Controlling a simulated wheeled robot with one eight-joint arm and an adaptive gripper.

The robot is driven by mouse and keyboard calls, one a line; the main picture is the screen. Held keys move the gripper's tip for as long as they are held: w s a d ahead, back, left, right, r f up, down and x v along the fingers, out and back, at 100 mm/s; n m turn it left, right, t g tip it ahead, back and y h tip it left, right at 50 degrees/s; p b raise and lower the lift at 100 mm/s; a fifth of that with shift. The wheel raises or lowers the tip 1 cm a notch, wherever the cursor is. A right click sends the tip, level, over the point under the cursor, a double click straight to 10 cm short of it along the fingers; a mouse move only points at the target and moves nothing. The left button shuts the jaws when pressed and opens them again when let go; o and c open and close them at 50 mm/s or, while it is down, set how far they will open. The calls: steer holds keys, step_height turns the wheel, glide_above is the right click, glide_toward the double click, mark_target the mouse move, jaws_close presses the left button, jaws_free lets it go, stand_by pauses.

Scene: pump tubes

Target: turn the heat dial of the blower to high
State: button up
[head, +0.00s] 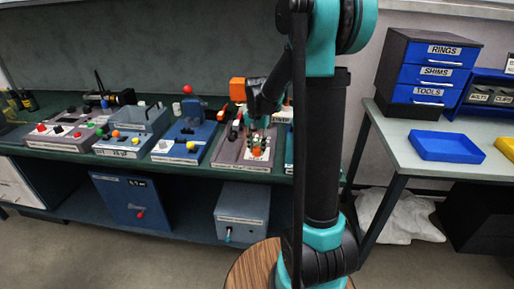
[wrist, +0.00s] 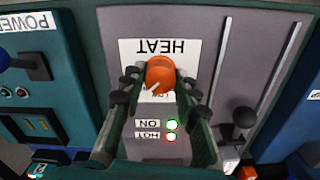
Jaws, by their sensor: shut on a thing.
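The orange heat dial (wrist: 160,72) sits on a white label marked HEAT (wrist: 178,48), which is upside down in the wrist view. A white pointer line on the dial slants toward the lower left there. The other markings around the dial are mostly hidden by the dial and fingers. My gripper (wrist: 160,82) is shut on the dial, one finger on each side. In the head view my gripper (head: 258,143) reaches down to the blower's grey panel (head: 228,150), with the orange dial (head: 256,152) low between its fingers.
Two small lights (wrist: 172,125) marked ON and HOT glow below the dial. A black-knobbed slider (wrist: 243,118) stands to the right in the wrist view, and a blue POWER panel (wrist: 35,65) to the left. Other equipment boxes (head: 125,145) crowd the green bench to the left.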

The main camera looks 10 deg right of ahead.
mark_target(257, 148)
steer(key=o, duration=1.2)
steer(key=shift+c, duration=0.2)
step_height(257, 148, up, 12)
steer(key=shift+f, duration=0.1)
steer(key=s+d+f+n+t, duration=0.2)
steer(key=s+f, duration=0.5)
steer(key=s, duration=0.4)
steer(key=s+d+f+n+t, duration=0.2)
steer(key=s+f+n, duration=0.2)
steer(key=s+f, duration=0.4)
steer(key=s, duration=0.3)
steer(key=shift+f, duration=0.3)
